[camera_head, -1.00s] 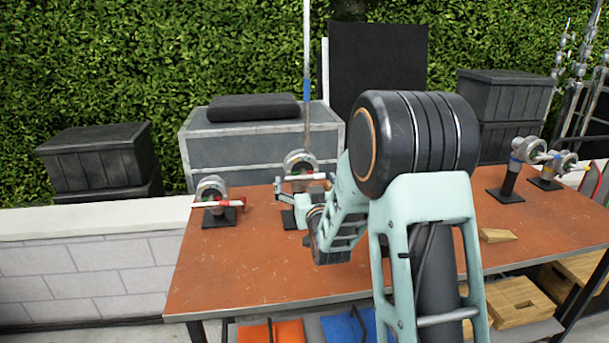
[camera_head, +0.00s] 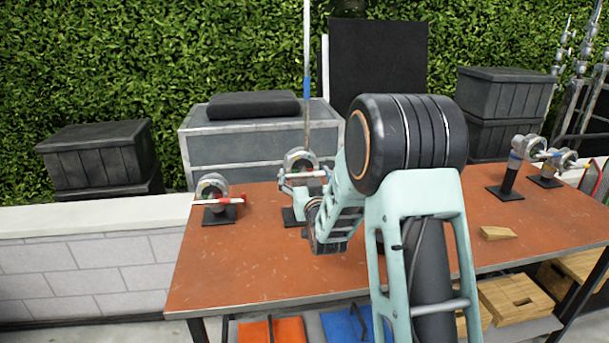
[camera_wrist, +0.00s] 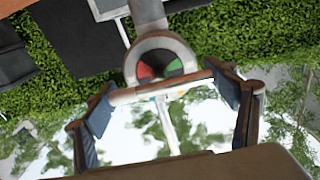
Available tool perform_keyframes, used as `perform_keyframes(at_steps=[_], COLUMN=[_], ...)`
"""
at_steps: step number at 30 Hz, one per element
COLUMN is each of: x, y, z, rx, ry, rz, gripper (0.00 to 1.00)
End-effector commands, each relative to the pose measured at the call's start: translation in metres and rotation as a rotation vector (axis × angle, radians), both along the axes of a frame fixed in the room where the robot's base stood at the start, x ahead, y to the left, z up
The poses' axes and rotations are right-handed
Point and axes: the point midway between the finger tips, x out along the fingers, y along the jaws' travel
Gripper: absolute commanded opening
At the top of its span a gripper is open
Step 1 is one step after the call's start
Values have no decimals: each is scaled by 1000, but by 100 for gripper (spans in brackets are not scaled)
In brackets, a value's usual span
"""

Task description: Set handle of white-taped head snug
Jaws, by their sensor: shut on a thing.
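The middle head (camera_head: 300,157), a grey ring on a dark stand, is at the back of the orange-brown table, with a pole rising behind it. Its handle (camera_head: 312,174) is a pale bar with a red end, lying roughly level across the ring's lower front. My gripper (camera_head: 292,185) is at this handle and partly hides the stand. In the wrist view the ring (camera_wrist: 160,58) shows a dial with red and green parts. The pale handle (camera_wrist: 150,92) spans between the fingers of my gripper (camera_wrist: 168,102), which is shut on it. I cannot make out the white tape clearly.
Another head (camera_head: 212,185) with a red-ended handle stands to the left. Two more heads (camera_head: 525,148) (camera_head: 555,163) stand at the right, the nearer one blue-banded. A wooden wedge (camera_head: 497,233) lies on the table (camera_head: 240,265). The left front of the table is clear.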

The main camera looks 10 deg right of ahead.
Motion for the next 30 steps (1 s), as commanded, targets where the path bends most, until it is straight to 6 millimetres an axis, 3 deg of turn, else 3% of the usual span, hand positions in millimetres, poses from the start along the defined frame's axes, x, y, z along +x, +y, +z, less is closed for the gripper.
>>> perform_keyframes(at_steps=[11, 30], x=[0, 0], y=[0, -1], z=[-4, -5], rx=[99, 669], ry=[-3, -3], rz=[0, 0], gripper=[55, 55])
